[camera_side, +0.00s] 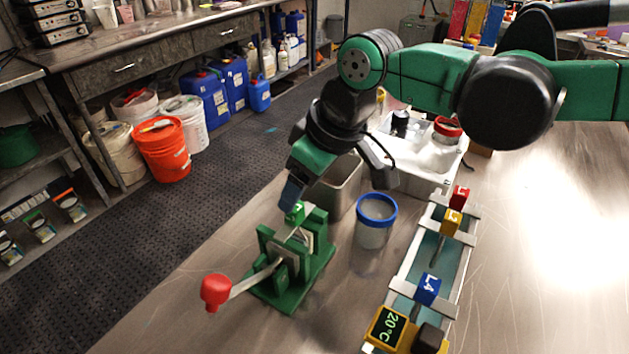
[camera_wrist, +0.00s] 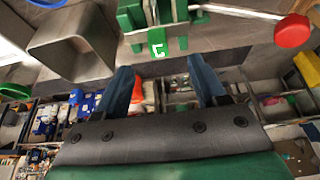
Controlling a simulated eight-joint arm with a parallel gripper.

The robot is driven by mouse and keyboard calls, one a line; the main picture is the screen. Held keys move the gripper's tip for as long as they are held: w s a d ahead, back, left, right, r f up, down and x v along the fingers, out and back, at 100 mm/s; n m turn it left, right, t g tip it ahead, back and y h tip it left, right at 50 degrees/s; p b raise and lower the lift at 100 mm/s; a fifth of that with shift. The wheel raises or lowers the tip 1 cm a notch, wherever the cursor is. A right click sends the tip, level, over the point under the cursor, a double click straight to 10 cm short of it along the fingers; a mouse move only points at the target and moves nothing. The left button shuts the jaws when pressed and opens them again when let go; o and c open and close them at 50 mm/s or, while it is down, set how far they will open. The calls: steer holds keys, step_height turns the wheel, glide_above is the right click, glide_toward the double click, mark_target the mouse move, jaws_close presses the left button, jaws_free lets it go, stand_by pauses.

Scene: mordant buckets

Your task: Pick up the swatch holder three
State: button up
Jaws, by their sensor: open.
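A green-tagged holder (camera_side: 297,213), the only green tag in view, sits upright in a green clamp stand (camera_side: 290,291) with a red-knobbed lever (camera_side: 216,291). I cannot read its label fully. In the wrist view the green tag (camera_wrist: 157,48) shows ahead of my fingers, roughly between their lines. My gripper (camera_side: 291,198) has blue fingers and is just above and beside the tag in the side view. Its fingers are apart with nothing between them, as the wrist view (camera_wrist: 163,80) shows. I cannot tell whether a finger touches the tag.
A rack (camera_side: 402,289) at right holds red (camera_side: 459,197), yellow (camera_side: 451,222) and blue (camera_side: 427,289) tagged holders, with a 20°C display (camera_side: 388,328) in front. A blue-rimmed jar (camera_side: 375,222) and a metal container (camera_side: 337,187) stand close behind the clamp stand.

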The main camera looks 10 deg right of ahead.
mark_target(296, 230)
steer(key=x, duration=0.5)
jaws_close()
